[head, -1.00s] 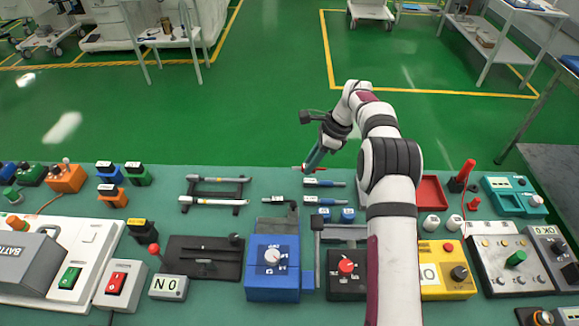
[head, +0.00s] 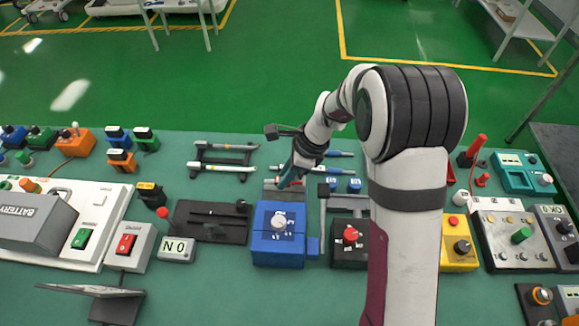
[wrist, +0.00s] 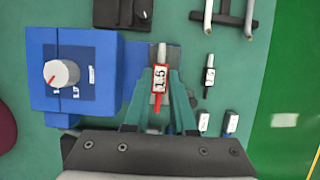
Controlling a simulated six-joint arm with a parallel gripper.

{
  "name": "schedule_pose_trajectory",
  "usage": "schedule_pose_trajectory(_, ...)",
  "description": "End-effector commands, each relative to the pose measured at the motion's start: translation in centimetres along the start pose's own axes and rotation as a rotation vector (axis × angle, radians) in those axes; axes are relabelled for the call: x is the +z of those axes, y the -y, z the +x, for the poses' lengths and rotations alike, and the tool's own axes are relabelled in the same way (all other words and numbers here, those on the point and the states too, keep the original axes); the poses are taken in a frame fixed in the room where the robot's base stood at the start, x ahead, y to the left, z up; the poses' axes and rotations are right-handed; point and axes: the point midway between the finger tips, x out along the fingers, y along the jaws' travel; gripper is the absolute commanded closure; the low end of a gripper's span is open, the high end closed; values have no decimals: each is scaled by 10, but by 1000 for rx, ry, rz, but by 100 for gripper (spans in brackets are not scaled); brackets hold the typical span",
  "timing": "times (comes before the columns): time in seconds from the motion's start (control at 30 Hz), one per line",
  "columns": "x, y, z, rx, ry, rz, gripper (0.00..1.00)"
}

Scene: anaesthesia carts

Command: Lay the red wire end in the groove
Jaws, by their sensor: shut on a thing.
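The red wire end (wrist: 157,99) has a white tag reading "1.5" and a grey metal tip. My gripper (wrist: 160,82) is shut on it in the wrist view, a teal finger on each side. Its grey tip points at a grey plate (wrist: 173,61) beside the blue box (wrist: 76,72). The groove seems to lie along that plate under the tip; I cannot tell whether the tip touches it. In the head view my gripper (head: 284,186) is at the plate (head: 270,184), behind the blue box (head: 279,246); the wire end is mostly hidden there.
A black-sleeved wire end (wrist: 208,76) and blue-tagged ones (wrist: 230,122) lie right of my gripper in the wrist view. A rack with two pale rods (head: 222,167) stands to the left in the head view. A black slotted block (head: 208,221) is left of the blue box.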

Motion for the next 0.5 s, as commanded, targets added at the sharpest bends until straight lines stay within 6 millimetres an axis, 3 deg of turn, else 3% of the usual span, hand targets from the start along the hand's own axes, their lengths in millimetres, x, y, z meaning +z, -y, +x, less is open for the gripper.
schedule_pose_trajectory(0.17,-2,0,5,1,0,1,100)
schedule_pose_trajectory(0.5,-16,0,38,3,-1,2,100)
